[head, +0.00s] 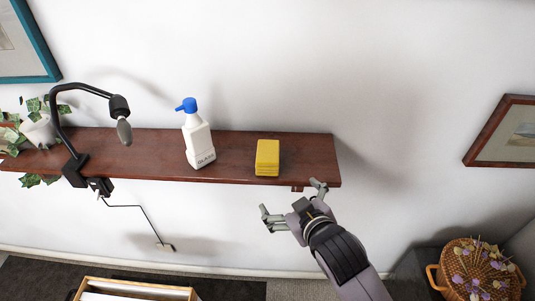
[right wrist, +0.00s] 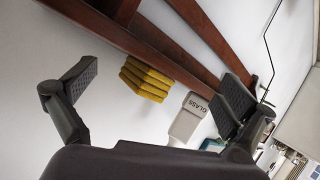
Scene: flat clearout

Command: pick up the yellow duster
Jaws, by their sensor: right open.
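The yellow duster (head: 267,158) is a folded stack near the right end of the brown wall shelf (head: 230,148) in the head view. In the right wrist view the duster (right wrist: 148,79) shows between the two fingers, some way beyond them. My right gripper (head: 292,202) is open and empty, in front of and below the shelf's front edge, to the lower right of the duster. It also shows in the right wrist view (right wrist: 160,95) with its fingers wide apart. My left gripper is in neither view.
A white spray bottle (head: 198,138) with a blue head stands left of the duster. A black clamp lamp (head: 75,165) and a plant (head: 38,130) are further left. The shelf right of the duster is bare. A wicker basket (head: 478,270) is at lower right.

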